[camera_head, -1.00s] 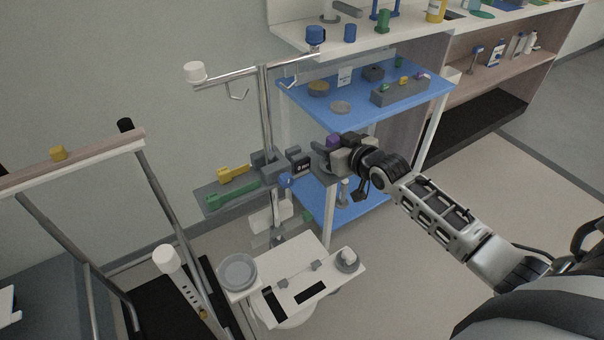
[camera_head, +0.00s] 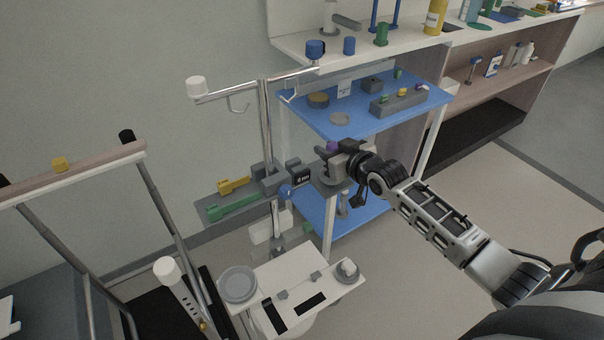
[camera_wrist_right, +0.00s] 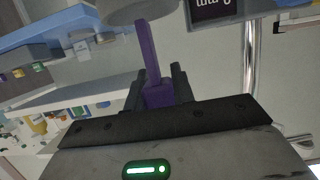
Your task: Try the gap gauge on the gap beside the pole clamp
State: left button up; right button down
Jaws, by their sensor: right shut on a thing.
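The purple gap gauge (camera_wrist_right: 151,55) is upright between the fingers of my right gripper (camera_wrist_right: 157,88) in the wrist view. Its far end reaches the edge of a round grey part (camera_wrist_right: 140,10); I cannot tell whether it touches. In the head view only a small purple piece of the gauge (camera_head: 333,146) shows at my right gripper (camera_head: 333,160). The grey pole clamp (camera_head: 267,173) sits on the metal pole, left of the gripper. A dark label (camera_head: 301,177) stands between them. The gap itself is not clear. My left gripper is not in view.
A grey shelf (camera_head: 205,211) on the pole holds a yellow gauge (camera_head: 234,185) and a green gauge (camera_head: 232,204). A blue-shelved cart (camera_head: 365,118) with small items stands behind the gripper. A white tray table (camera_head: 290,268) lies below. A bed rail (camera_head: 75,171) is at left.

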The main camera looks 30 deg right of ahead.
pick_arm(q)
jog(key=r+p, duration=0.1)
jog(key=p, duration=0.1)
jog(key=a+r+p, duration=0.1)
jog(key=p, duration=0.2)
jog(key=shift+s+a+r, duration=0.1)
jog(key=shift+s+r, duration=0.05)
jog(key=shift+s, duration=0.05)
dwell(0.5)
